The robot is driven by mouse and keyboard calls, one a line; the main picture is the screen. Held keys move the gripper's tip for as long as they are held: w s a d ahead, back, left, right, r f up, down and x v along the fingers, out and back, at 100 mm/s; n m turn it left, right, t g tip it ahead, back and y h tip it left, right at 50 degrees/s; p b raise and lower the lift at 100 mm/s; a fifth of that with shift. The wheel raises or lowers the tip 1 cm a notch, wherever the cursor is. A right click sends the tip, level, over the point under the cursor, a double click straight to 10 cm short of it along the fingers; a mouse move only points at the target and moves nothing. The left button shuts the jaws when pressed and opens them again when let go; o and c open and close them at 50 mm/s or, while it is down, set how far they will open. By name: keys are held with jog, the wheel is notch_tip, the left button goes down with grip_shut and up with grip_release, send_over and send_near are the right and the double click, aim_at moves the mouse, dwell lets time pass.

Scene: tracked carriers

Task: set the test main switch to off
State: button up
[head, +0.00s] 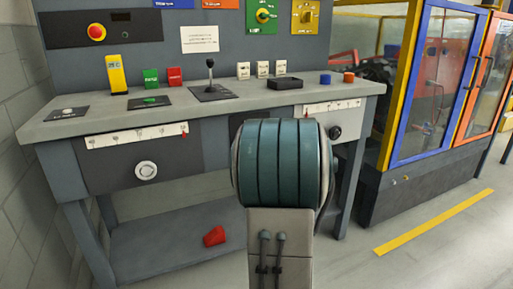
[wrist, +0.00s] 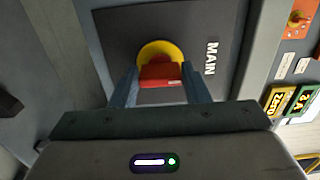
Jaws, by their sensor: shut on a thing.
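The main switch shows in the wrist view as a red handle (wrist: 161,74) on a round yellow plate (wrist: 150,49). It sits on a dark panel (wrist: 115,30) with the word MAIN printed beside it. My gripper (wrist: 160,84) has one finger on each side of the red handle and is shut on it. The fingers cover part of the area around the handle, and I cannot read an on or off mark. In the head view my arm hides the gripper and I cannot make out this switch.
A grey bench (head: 215,112) carries a black lever (head: 210,70), colored blocks and a black tray (head: 285,83). A red object (head: 215,236) lies on its lower shelf. A fenced machine with a blue-framed door (head: 436,85) stands right.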

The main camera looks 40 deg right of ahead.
jog(key=o, duration=1)
jog(key=shift+s, duration=0.15)
jog(key=shift+p+v, duration=1.5)
jog(key=shift+v, duration=5.35)
jog(key=shift+a, duration=0.1)
